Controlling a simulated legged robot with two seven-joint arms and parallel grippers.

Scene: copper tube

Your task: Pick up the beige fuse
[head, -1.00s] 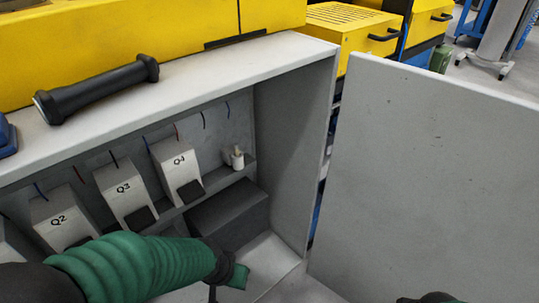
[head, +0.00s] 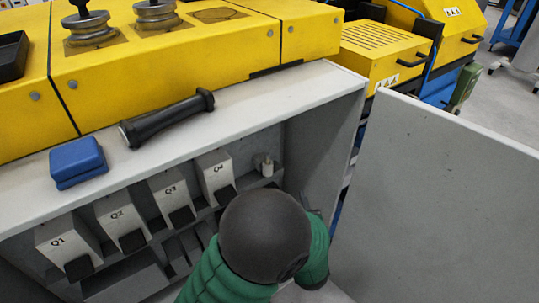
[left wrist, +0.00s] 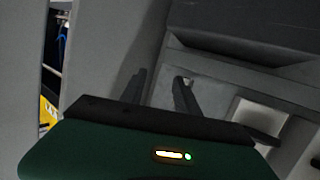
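The beige fuse (head: 267,167) looks like a small, pale upright piece. In the head view it is on the ledge inside the grey cabinet, to the right of the Q4 box. My left arm reaches into the cabinet, and its dark, round joint covers the area just below the fuse. My left gripper is mostly hidden behind that arm in the head view. In the left wrist view, its two dark fingers (left wrist: 161,78) stand apart, with nothing clearly held between them. I cannot make out the fuse there. My right gripper is not in view.
Boxes Q1 (head: 68,245), Q2 (head: 122,222), Q3 (head: 172,197) and Q4 (head: 216,176) line the cabinet. Its open door (head: 455,190) stands at the right. A black handle-shaped object (head: 168,117) and a blue block (head: 78,161) lie on top.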

